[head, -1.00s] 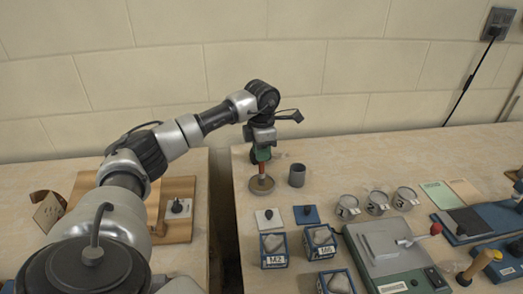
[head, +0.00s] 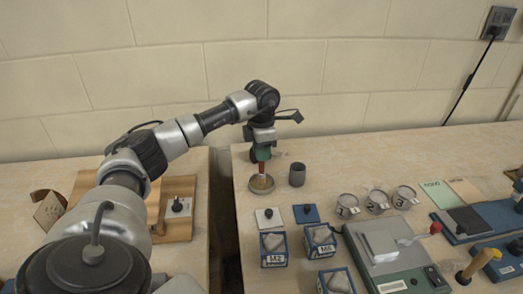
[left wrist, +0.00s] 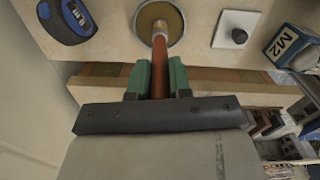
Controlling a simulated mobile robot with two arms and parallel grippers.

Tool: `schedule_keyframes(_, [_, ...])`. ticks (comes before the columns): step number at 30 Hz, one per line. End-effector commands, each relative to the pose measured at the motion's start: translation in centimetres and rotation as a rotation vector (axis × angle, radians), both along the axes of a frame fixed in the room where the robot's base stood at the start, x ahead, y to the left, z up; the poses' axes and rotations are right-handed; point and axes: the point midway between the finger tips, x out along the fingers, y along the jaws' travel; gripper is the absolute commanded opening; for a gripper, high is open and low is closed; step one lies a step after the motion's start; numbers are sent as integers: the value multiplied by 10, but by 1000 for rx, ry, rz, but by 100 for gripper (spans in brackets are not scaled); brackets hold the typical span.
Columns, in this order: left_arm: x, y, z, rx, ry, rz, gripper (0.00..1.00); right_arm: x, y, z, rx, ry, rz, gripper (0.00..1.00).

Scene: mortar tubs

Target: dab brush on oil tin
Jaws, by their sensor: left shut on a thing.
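My left gripper (head: 262,154) has green fingers shut on the brush's red handle (left wrist: 160,72). The brush points down, its pale brown lower end (head: 262,180) over the round, shallow oil tin (head: 254,191) near the bench's left edge. In the left wrist view my gripper (left wrist: 159,72) holds the brush between both fingers, and the brush's far end lies inside the outline of the tin's rim (left wrist: 139,20). I cannot tell whether the bristles touch the inside of the tin. My right gripper is not in view.
White (head: 269,218) and blue (head: 306,214) knobbed plates and blue-framed tubs (head: 273,250) are in front. Several metal cups (head: 377,201) stand farther right. A gap separates the two benches.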

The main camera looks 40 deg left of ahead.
Motion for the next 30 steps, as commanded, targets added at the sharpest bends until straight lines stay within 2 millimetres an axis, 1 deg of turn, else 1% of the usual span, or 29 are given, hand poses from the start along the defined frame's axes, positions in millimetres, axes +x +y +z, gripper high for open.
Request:
schedule_keyframes(18, [-1,0,-1,0,4,-1,0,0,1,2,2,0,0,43])
schedule_keyframes(23, [-1,0,9,0,4,-1,0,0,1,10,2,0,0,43])
schedule_keyframes(30, [0,0,30,0,1,0,0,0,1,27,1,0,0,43])
